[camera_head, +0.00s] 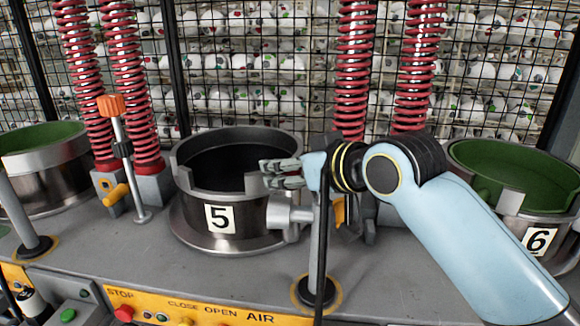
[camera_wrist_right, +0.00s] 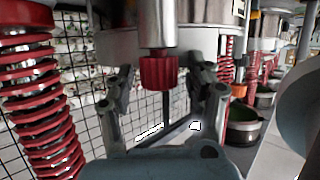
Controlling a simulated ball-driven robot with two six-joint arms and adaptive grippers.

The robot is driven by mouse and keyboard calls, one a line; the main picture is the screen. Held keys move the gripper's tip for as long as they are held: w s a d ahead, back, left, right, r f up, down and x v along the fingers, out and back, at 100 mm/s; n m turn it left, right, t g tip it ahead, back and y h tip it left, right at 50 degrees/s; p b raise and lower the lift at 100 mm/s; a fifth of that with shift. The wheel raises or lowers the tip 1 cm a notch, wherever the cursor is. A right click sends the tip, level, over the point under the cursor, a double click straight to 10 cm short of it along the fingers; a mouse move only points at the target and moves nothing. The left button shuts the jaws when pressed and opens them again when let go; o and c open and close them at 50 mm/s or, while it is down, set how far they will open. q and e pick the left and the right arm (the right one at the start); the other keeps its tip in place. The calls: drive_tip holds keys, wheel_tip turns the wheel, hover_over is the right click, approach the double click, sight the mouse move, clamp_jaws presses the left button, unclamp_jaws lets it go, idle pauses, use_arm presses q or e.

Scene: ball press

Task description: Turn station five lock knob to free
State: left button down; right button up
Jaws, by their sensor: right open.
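Station five is a dark metal pot (camera_head: 235,238) with a white "5" label in the head view. A yellow knob (camera_head: 116,194) sits on a grey block left of it. Another yellow part (camera_head: 340,212) is mostly hidden behind my right arm. I cannot tell which is the lock knob, or its setting. My right gripper (camera_head: 282,173) is open and empty, pointing left at the pot's right rim. In the right wrist view, a ribbed red knob (camera_wrist_right: 160,70) under a silver cylinder appears between the open fingers (camera_wrist_right: 163,95), apparently beyond them. My left gripper is out of view.
Red springs (camera_head: 355,70) stand behind the pot, before a black mesh. An orange-topped lever (camera_head: 111,105) stands at left. A dark upright rod (camera_head: 320,240) is close to my right wrist. Pot six (camera_head: 480,205) is at right; a yellow button panel (camera_head: 190,312) runs along the front.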

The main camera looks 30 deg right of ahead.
drive_tip(key=shift+c, duration=0.3)
clamp_jaws()
drive_tip(key=shift+n+y+p, duration=0.3)
drive_tip(key=shift+n+y, duration=0.4)
drive_tip(key=shift+y, duration=0.2)
drive_tip(key=shift+o, duration=0.3)
unclamp_jaws()
